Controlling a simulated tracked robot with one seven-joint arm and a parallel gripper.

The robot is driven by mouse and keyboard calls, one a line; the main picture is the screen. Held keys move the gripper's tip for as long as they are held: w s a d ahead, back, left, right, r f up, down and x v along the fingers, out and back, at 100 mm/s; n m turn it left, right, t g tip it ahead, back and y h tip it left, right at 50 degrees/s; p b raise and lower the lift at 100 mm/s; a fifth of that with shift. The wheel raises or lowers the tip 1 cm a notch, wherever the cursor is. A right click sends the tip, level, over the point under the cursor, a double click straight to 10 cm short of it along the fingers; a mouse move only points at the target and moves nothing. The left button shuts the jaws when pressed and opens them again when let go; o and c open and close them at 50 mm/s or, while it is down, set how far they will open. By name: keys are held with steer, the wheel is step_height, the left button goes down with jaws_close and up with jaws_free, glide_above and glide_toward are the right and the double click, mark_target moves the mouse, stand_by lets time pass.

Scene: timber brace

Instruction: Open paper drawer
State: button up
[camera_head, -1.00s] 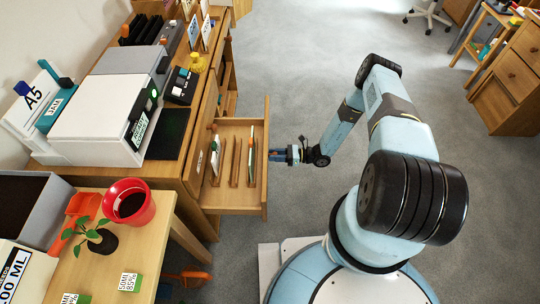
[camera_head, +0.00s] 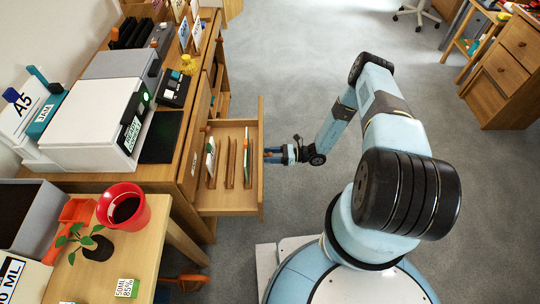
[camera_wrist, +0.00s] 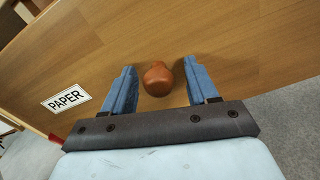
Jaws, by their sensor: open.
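The paper drawer (camera_head: 228,201) stands pulled out from the wooden desk, with wooden dividers and a few thin items inside. In the wrist view its front (camera_wrist: 130,45) carries a white "PAPER" label (camera_wrist: 66,98) and a round reddish-brown knob (camera_wrist: 157,79). My gripper (camera_head: 272,154) is just right of the drawer front in the head view. In the wrist view my gripper's (camera_wrist: 160,88) two blue fingers are apart, one on each side of the knob, with visible gaps. Whether the fingertips touch the drawer front is unclear.
A printer (camera_head: 95,120) sits on the desk (camera_head: 190,160). A lower table (camera_head: 150,240) at front left holds a red pot (camera_head: 122,205) and a small plant (camera_head: 92,245). Grey floor (camera_head: 285,60) is open beyond the drawer. A wooden cabinet (camera_head: 510,70) stands far right.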

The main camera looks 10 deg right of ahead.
steer(key=s+d, duration=0.1)
steer(key=d, duration=1.2)
steer(key=shift+d, duration=0.3)
